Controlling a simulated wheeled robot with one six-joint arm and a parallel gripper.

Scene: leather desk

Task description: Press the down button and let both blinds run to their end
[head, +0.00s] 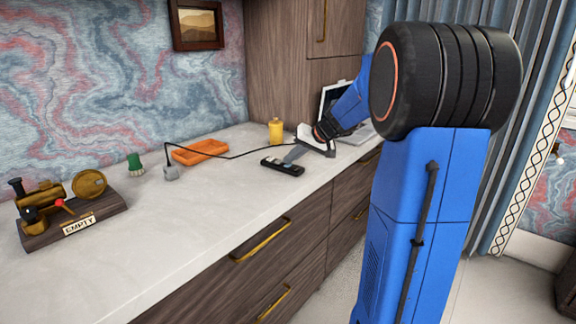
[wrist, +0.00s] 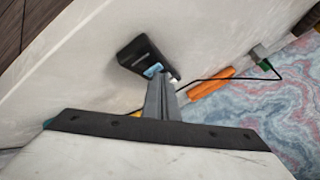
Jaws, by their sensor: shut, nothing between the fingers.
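A black remote (head: 283,167) with pale markings lies on the white counter. It also shows in the wrist view (wrist: 138,53), with a light blue patch at the end nearest my fingers. My gripper (head: 291,158) is shut and empty, its fingers slanting down to the remote's far side. In the wrist view my fingertips (wrist: 161,77) overlap the remote's blue-marked end. I cannot tell whether they touch it. The fingers hide part of that end, and no single button can be read. No blinds are in view.
On the counter (head: 220,230) stand a yellow container (head: 275,131), an orange tray (head: 200,152), a grey block with a black cable (head: 171,172), a green object (head: 135,164) and a brass device marked EMPTY (head: 72,208). A laptop (head: 335,98) is behind my arm.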

